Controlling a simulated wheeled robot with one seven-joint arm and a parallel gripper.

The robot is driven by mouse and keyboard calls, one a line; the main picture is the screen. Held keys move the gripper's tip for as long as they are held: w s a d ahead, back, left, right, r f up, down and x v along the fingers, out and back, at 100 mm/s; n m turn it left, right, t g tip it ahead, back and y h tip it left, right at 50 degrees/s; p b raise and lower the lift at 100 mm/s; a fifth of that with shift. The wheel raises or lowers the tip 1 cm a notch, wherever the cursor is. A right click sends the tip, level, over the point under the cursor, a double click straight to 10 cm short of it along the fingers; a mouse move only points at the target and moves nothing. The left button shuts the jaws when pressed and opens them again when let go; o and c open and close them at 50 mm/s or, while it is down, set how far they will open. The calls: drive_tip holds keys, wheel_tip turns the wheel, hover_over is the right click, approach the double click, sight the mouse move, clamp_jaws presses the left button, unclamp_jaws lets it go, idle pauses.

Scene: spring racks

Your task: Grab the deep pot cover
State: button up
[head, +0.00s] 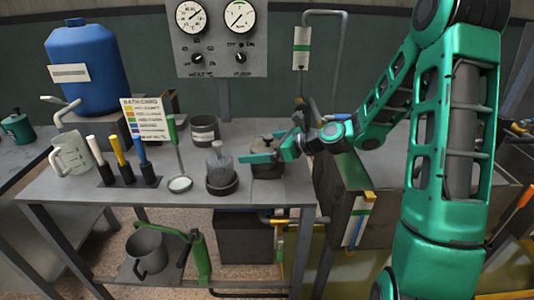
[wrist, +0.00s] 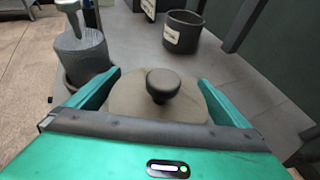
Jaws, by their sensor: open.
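The deep pot cover (wrist: 130,98) is a round grey-brown lid with a dark knob (wrist: 163,84) on top, in the middle of the wrist view. In the head view a dark pot (head: 268,172) stands at the right end of the metal table, with the cover (head: 264,143) at its top, partly hidden by my gripper. My gripper (head: 272,152) is open at the cover. In the wrist view its teal fingers lie on either side of the cover, with the knob between them. Whether the fingers touch the cover cannot be told.
A grey cylinder in a dark dish (head: 221,178) stands close left of the pot. A labelled dark can (wrist: 182,32) stands behind. A round mirror-like tool (head: 180,183), brushes in a holder and a clear jug (head: 72,154) are farther left. The table's front strip is mostly clear.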

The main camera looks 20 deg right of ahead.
drive_tip(key=shift+w+a, duration=0.1)
drive_tip(key=shift+a, duration=0.05)
drive_tip(key=shift+c, duration=0.6)
drive_tip(key=c, duration=1)
drive_tip(key=shift+c, duration=0.2)
